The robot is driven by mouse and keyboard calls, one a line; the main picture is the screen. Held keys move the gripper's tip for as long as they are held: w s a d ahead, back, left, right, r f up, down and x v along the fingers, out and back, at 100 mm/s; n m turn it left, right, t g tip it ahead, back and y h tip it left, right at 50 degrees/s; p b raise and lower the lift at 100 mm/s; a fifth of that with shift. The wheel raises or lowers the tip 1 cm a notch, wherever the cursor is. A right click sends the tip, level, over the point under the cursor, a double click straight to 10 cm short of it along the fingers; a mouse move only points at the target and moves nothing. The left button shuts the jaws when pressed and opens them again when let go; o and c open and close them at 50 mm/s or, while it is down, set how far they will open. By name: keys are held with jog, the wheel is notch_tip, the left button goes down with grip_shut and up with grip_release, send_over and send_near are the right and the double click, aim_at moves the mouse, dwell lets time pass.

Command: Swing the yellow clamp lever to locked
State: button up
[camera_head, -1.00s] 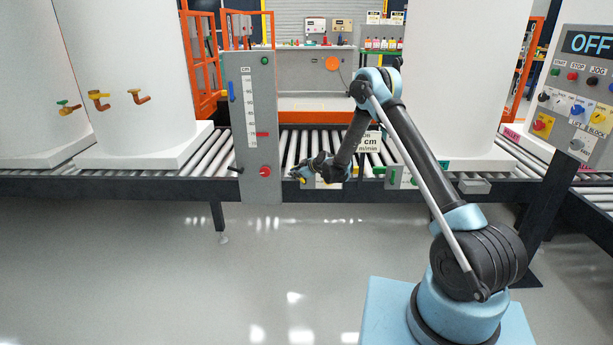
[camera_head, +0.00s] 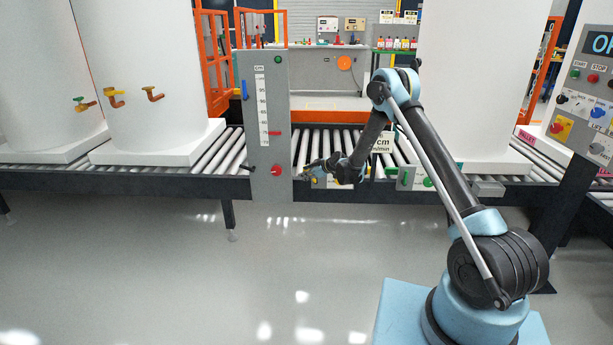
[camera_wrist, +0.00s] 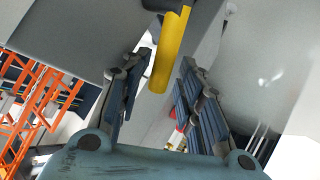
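The yellow clamp lever (camera_wrist: 171,48) shows in the wrist view as a long yellow bar at upper centre. Its near end reaches into the space between my fingers. My gripper (camera_wrist: 163,80) is open, one finger on each side of the lever. I see gaps beside the lever and cannot tell of any contact. In the head view my gripper (camera_head: 312,171) is small, at the conveyor's front edge just right of the grey gauge panel (camera_head: 265,150). The lever cannot be made out clearly there.
The roller conveyor (camera_head: 217,153) runs across the picture with large white tanks (camera_head: 150,60) on it. The gauge panel has a red knob (camera_head: 276,171) close to my gripper. A control panel (camera_head: 585,100) stands at right. The floor in front is clear.

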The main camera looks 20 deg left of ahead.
jog(key=v, duration=0.8)
dwell(0.4)
